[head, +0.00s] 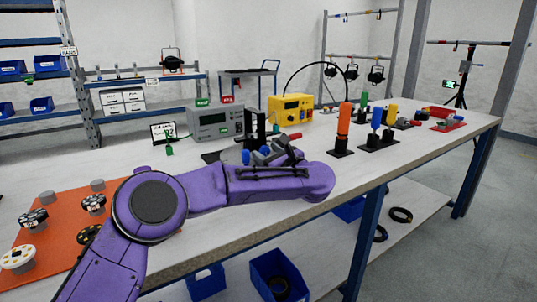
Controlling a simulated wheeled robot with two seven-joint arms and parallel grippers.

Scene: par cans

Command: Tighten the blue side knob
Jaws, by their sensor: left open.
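My left arm comes in from the lower left and folds across the front of the bench. Its gripper (268,155) is open, small and partly hidden behind my purple forearm. It is close to a grey fixture with a black upright bracket (256,127) and a red handle (290,139). A small blue part (246,157), which looks like the blue side knob, shows at the fixture's left side. I cannot tell whether the gripper touches it. The fixture's lower part is hidden by my arm. My right gripper is not in view.
A grey meter box (215,123) and a yellow power unit (290,109) stand behind. Orange (344,118), blue (377,117) and other upright tools stand on black bases to the right. An orange mat (60,212) with round parts lies left. The bench's front right is clear.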

